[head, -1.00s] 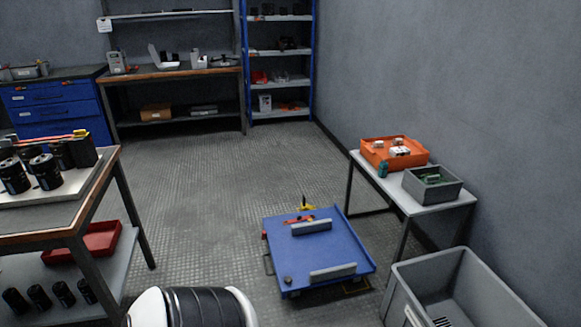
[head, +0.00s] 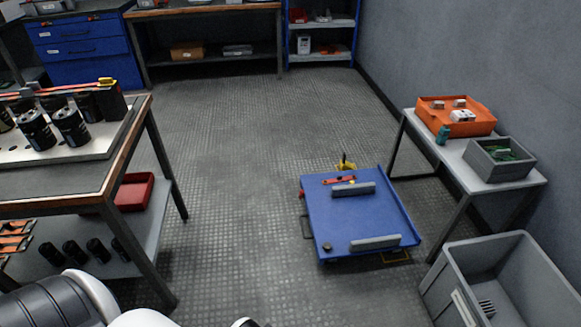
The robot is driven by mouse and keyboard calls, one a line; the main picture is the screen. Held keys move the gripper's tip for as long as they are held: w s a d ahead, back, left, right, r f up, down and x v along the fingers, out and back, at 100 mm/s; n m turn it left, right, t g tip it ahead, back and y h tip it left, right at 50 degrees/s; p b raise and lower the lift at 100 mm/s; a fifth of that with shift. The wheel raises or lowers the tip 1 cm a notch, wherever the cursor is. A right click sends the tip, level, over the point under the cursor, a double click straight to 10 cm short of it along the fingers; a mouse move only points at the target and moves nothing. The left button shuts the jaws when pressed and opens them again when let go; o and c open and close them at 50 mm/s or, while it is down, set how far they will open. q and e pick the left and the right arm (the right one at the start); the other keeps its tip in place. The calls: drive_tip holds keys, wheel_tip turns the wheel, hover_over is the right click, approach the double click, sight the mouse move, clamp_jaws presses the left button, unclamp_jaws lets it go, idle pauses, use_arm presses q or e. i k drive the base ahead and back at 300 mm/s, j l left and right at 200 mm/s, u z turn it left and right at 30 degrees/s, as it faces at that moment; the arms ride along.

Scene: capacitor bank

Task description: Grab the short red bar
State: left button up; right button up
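A short red bar-like piece (head: 340,181) lies at the back left of the blue cart's platform (head: 352,222). It is small in view, so its details are hard to tell. A longer red-orange bar (head: 65,91) runs along the top of the black blocks on the left workbench. White and black parts of my own arms show at the bottom left edge. Neither gripper is in view.
Grey padded blocks (head: 354,189) sit on the cart. A grey bin (head: 480,250) stands at the front right. A side table (head: 465,165) bears an orange tray (head: 478,128) and a grey box (head: 500,165). The left workbench (head: 75,208) borders the clear middle floor.

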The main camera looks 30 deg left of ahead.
sight(340, 179)
drive_tip(key=i+j+u, duration=0.15)
drive_tip(key=i+j, duration=0.2)
drive_tip(key=j, duration=0.2)
drive_tip(key=i+j+u, duration=0.15)
drive_tip(key=i+j, duration=0.25)
drive_tip(key=j, duration=0.1)
